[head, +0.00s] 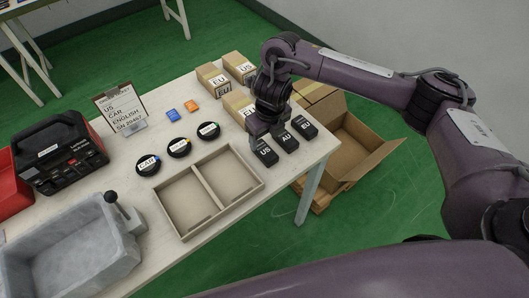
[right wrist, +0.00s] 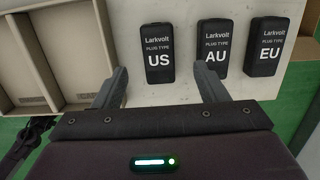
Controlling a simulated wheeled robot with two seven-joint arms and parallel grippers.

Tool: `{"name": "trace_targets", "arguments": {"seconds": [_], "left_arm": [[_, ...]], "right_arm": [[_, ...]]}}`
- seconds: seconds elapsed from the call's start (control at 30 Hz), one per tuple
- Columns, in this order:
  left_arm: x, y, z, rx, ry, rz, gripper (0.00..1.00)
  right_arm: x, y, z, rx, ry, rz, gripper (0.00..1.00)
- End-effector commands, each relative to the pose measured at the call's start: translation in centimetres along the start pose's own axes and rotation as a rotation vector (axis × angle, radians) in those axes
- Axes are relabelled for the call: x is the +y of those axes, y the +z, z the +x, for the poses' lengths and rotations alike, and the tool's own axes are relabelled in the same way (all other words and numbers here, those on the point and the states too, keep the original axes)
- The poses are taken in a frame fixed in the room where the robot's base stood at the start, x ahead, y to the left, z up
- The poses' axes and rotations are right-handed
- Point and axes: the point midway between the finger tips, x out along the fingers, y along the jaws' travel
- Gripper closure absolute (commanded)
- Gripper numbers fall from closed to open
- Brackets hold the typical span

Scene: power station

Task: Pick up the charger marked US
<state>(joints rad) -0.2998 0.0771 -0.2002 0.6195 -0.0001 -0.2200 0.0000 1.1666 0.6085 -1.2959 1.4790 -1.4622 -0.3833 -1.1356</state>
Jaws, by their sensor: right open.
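The black charger marked US (head: 265,152) lies on the white table, leftmost in a row with the AU charger (head: 286,139) and the EU charger (head: 304,126). In the right wrist view the US charger (right wrist: 159,54) lies just beyond the fingertips, between their lines. The AU charger (right wrist: 214,47) and EU charger (right wrist: 269,47) are to its right there. My right gripper (right wrist: 163,78) is open and empty, its right finger close to the AU charger's lower edge. My left gripper is not in view.
An empty two-part tray (head: 208,190) stands left of the chargers. An order card (head: 122,108), a power station (head: 62,152) and a grey bin (head: 70,250) are at left. An open carton (head: 345,150) stands beyond the right edge.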

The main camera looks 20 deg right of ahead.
Motion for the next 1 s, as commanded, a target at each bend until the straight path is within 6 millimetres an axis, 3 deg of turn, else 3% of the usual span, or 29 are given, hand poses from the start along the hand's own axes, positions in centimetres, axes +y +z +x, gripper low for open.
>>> {"name": "trace_targets", "arguments": {"seconds": [0.4, 0.73, 1.0], "left_arm": [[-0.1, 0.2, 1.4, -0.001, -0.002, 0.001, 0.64], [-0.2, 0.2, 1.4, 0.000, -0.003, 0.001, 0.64], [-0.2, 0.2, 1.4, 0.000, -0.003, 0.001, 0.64]], "right_arm": [[0.3, -0.7, 5.4, 0.000, 0.003, 0.003, 0.34], [0.2, -0.6, 6.0, -0.004, 0.001, 0.002, 0.34], [0.2, -0.6, 6.0, -0.004, 0.001, 0.002, 0.68]]}}
